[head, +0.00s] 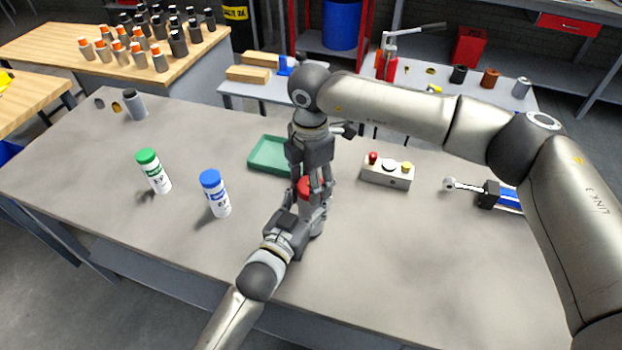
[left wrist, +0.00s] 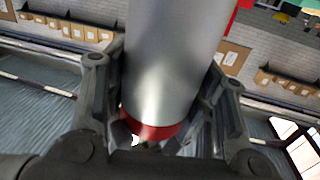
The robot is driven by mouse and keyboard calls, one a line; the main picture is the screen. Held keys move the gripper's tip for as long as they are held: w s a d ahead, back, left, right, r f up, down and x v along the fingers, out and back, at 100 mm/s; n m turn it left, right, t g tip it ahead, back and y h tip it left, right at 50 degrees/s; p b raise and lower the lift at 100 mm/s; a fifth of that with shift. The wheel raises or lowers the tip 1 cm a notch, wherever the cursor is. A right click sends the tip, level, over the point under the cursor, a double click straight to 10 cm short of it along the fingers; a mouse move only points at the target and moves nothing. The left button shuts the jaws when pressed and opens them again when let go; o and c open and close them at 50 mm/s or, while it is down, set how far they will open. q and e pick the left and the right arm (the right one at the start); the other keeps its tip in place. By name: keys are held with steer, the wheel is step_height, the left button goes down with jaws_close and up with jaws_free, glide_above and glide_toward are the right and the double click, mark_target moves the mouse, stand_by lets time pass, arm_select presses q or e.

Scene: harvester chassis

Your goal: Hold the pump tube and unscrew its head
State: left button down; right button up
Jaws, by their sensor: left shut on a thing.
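The pump tube (head: 318,222) is a grey cylinder standing about upright over the front middle of the workbench, with a red head (head: 305,186) on top. My left gripper (head: 302,220) comes in from the front left and is shut on the tube. In the left wrist view the smooth grey tube (left wrist: 178,60) runs between the two fingers, with a red band (left wrist: 150,130) at its lower end in that picture. My right gripper (head: 314,185) points straight down from above, its fingers on both sides of the red head. Whether they press on it is hidden.
A green tray (head: 256,163) lies just behind the grippers. A button box (head: 386,174) stands to the right. Bottles with a blue cap (head: 216,195) and a green cap (head: 155,173) stand to the left. A tool with a blue handle (head: 507,198) lies at the right. The front bench top is clear.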

stand_by(0.8)
steer(key=o, duration=1.1)
step_height(320, 180, up, 4)
steer(key=shift+f, duration=0.15)
steer(key=shift+r, duration=0.5)
steer(key=shift+c, duration=0.3)
steer(key=r+m, duration=0.1)
steer(key=m, duration=0.2)
steer(key=shift+a+r, duration=0.25)
steer(key=shift+r, duration=0.15)
steer(key=m, duration=0.1)
steer(key=r+m, duration=0.1)
steer(key=shift+d+r+m, duration=0.1)
steer(key=shift+d+m, duration=0.15)
steer(key=shift+m, duration=0.05)
steer(key=shift+f, duration=3.9)
